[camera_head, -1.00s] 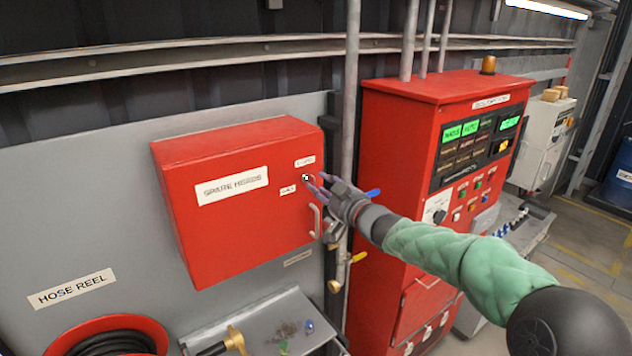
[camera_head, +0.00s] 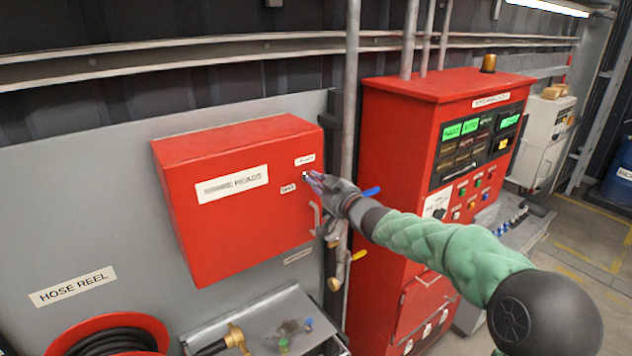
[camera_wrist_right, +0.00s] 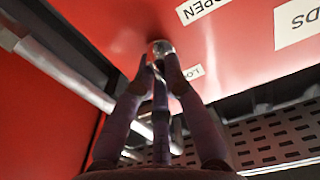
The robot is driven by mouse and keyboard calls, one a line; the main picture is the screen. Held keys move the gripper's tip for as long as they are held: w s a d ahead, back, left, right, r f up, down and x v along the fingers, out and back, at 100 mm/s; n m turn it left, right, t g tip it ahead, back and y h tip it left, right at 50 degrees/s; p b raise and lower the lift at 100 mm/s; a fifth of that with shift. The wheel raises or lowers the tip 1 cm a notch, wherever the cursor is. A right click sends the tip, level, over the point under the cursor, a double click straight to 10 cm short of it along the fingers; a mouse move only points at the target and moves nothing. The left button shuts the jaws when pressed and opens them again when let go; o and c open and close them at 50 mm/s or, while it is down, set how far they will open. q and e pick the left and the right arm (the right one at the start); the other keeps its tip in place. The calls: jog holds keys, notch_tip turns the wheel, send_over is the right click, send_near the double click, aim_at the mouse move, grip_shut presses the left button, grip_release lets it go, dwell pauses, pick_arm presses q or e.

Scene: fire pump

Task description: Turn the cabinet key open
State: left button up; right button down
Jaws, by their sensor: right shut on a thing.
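The red wall cabinet (camera_head: 235,240) hangs on a grey panel. Its front has a large label reading HEADS (camera_head: 233,184) and two small labels. In the right wrist view one small label reads OPEN (camera_wrist_right: 198,9) and the other (camera_wrist_right: 194,72) is partly hidden. Between them is the key lock (camera_wrist_right: 160,50), a round metal piece. My right gripper (camera_head: 312,178) reaches it from the right; its purple fingers (camera_wrist_right: 160,68) are shut on the key at the lock. The key itself is mostly hidden by the fingers. My left gripper is not in view.
A grey vertical pipe (camera_head: 350,120) with blue and yellow valve levers stands just right of the cabinet. A red control panel (camera_head: 400,200) is behind my right arm. A hose reel (camera_head: 108,336) and a grey tray (camera_head: 262,318) are below.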

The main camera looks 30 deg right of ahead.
jog(key=n+b, duration=0.3)
jog(key=n, duration=0.1)
jog(key=shift+a, duration=0.1)
jog(key=n+b, duration=0.2)
jog(key=n, duration=0.2)
jog(key=shift+a+b, duration=0.1)
jog(key=shift+b, duration=0.2)
jog(key=n+b, duration=0.2)
jog(key=n, duration=0.3)
jog(key=shift+a, duration=0.1)
jog(key=n+b, duration=0.2)
jog(key=n, duration=0.2)
jog(key=shift+a+n, duration=0.1)
jog(key=shift+n, duration=0.2)
jog(key=shift+n, duration=0.3)
jog(key=c, duration=1.3)
grip_release()
